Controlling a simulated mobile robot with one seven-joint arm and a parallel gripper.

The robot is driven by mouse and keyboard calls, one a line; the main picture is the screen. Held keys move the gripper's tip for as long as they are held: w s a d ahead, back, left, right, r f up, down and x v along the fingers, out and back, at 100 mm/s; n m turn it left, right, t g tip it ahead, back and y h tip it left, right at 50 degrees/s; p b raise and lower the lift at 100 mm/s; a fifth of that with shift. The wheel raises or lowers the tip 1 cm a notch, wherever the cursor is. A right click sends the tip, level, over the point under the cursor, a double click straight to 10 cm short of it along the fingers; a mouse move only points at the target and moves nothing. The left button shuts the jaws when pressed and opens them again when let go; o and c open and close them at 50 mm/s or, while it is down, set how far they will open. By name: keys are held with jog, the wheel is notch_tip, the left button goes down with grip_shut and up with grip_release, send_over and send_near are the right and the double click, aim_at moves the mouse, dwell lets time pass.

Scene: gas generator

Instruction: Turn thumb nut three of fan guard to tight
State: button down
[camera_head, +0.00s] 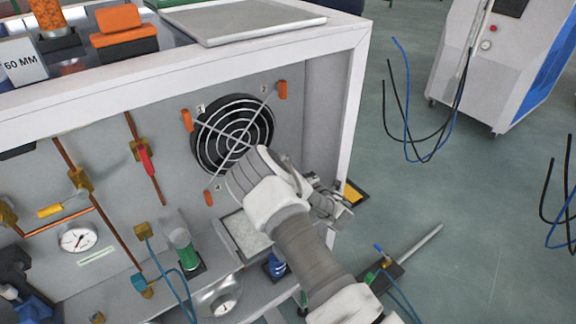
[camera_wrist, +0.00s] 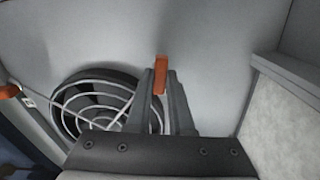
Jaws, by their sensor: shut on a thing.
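The fan guard (camera_head: 234,134), a round wire grille over a dark fan, is on the grey upright panel. Orange thumb nuts show at its upper left (camera_head: 187,120), upper right (camera_head: 282,89) and lower left (camera_head: 208,197). My arm covers the guard's lower right corner in the head view. In the wrist view, my gripper (camera_wrist: 160,80) is shut on an orange thumb nut (camera_wrist: 159,75) beside the guard, with a finger on each side. Its number label cannot be seen. Another orange nut (camera_wrist: 8,91) is at the left edge.
A white frame post (camera_head: 347,125) stands right of the guard. Left are copper pipes (camera_head: 146,160), a red-handled valve (camera_head: 146,158) and a gauge (camera_head: 77,237). A green container (camera_head: 185,248) stands below. Open floor (camera_head: 440,210) lies to the right.

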jog(key=shift+r+m+b, duration=0.1)
jog(key=shift+m+b, duration=0.95)
jog(key=shift+m, duration=6.65)
jog(key=c, duration=0.8)
grip_release()
